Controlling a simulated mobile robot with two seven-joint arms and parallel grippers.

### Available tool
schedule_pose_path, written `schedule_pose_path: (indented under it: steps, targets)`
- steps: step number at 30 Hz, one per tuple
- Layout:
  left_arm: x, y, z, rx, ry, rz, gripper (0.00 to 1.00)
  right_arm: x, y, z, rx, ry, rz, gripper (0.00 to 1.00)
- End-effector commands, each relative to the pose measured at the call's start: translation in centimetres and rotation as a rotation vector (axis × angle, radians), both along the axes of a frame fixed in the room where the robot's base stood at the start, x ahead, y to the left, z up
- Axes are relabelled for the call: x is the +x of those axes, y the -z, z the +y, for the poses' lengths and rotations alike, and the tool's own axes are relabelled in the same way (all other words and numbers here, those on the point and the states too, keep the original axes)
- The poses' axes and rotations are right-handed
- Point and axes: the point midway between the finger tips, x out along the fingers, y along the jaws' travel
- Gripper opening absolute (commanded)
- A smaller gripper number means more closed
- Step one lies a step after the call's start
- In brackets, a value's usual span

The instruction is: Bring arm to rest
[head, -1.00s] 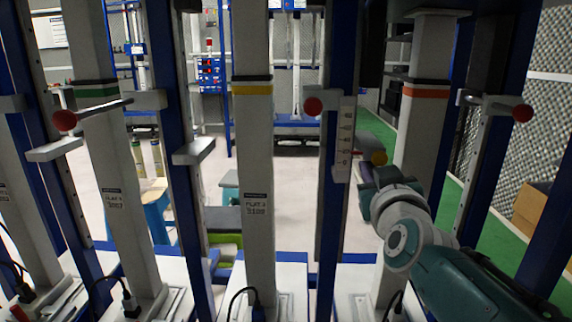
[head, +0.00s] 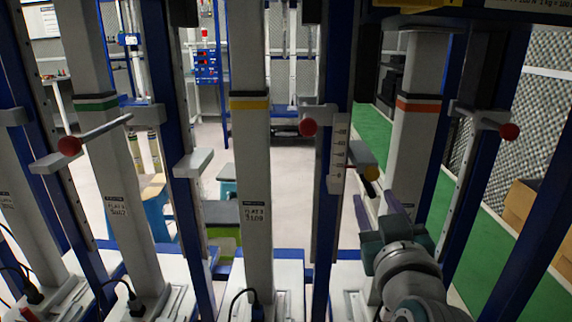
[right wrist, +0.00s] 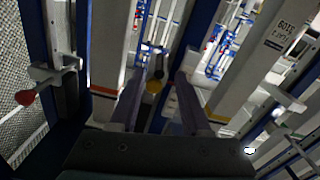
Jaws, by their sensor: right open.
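My right gripper (head: 378,212) is in the lower right of the head view, in front of the column with the orange band (head: 424,105). Its two purple fingers stand apart with nothing between them. In the right wrist view the open fingers (right wrist: 158,100) point toward a yellow knob (right wrist: 154,87), which lies beyond the tips. That yellow knob (head: 371,173) also shows in the head view just above the fingers, on a grey block beside a scale. I cannot tell the gap between fingertips and knob. My left gripper is not in view.
Several upright grey columns and blue posts stand in a row on white bases. Levers with red knobs (head: 308,127) (head: 69,146) (head: 509,131) stick out toward me. A cardboard box (head: 524,207) is at the right. A green floor strip (head: 480,225) runs behind.

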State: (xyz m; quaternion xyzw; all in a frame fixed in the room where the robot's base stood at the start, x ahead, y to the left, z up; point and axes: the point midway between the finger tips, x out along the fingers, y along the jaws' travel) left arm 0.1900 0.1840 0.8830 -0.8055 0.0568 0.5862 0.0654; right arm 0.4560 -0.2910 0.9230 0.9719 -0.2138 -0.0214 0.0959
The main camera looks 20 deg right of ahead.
Motion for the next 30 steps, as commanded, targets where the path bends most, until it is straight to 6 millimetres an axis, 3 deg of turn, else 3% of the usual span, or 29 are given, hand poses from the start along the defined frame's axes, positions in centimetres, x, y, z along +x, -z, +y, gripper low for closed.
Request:
schedule_pose_path:
  steps: [1, 6, 22, 26, 30]
  targets:
    - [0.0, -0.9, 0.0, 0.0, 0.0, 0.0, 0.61, -0.8, -0.3, 0.4, 0.002, 0.0, 0.004, 0.47]
    - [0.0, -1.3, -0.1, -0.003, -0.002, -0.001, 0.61, -2.1, -0.1, 1.0, 0.0, 0.0, -0.001, 0.47]
    - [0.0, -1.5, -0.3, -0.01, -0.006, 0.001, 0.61, -2.2, -0.2, 1.0, 0.001, -0.007, 0.005, 0.47]
    - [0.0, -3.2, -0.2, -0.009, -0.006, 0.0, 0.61, -2.3, -1.4, 1.3, 0.022, -0.073, 0.073, 0.47]
    - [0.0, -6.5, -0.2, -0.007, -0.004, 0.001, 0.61, -3.7, -3.4, 2.8, 0.078, -0.208, 0.259, 0.47]
